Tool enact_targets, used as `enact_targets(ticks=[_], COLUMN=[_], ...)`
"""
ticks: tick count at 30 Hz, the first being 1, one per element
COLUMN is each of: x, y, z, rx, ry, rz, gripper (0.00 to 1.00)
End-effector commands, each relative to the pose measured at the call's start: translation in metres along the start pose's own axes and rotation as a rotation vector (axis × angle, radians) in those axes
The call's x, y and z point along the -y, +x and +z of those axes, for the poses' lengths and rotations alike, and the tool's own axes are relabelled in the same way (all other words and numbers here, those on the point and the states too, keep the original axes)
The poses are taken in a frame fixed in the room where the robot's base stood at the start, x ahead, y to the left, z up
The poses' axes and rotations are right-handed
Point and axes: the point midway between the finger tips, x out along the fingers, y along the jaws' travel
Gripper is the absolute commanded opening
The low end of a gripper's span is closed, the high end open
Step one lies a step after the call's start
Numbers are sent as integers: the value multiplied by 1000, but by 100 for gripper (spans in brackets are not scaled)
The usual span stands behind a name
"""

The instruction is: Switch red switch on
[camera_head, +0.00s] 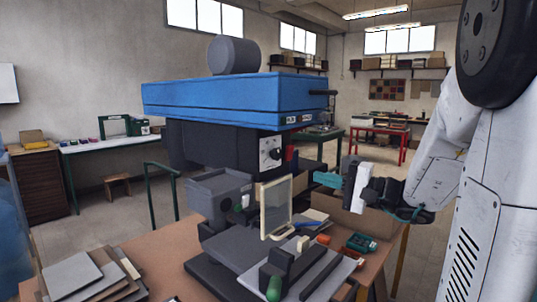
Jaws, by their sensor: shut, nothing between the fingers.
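A small red part (289,155), which looks like the red switch, sits on the right side of the dark housing (205,146) under the machine's blue top (230,103). It is too small to tell whether it is on or off. My gripper (318,178) has teal fingers and reaches in from the right. Its fingers point left and are shut and empty. In the picture the fingertips are to the right of and slightly below the red part, apart from it.
A white dial panel (270,152) is beside the red part. A clear framed guard (276,208) stands below. The brown bench (140,255) holds stacked plates (82,277), a teal tool (361,243) and an orange item (323,240). A dark handle (322,92) juts right from the blue top.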

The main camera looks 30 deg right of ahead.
Motion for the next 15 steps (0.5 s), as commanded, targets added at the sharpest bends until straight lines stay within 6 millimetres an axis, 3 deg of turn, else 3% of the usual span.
enact_targets(ticks=[1,5,15], x=[2,8,9], y=[-12,-30,-33], z=[-21,-50,-54], rx=[-67,-167,-183], ry=[-2,-21,-26], rz=[-42,-108,-121], gripper=[0,0,0])
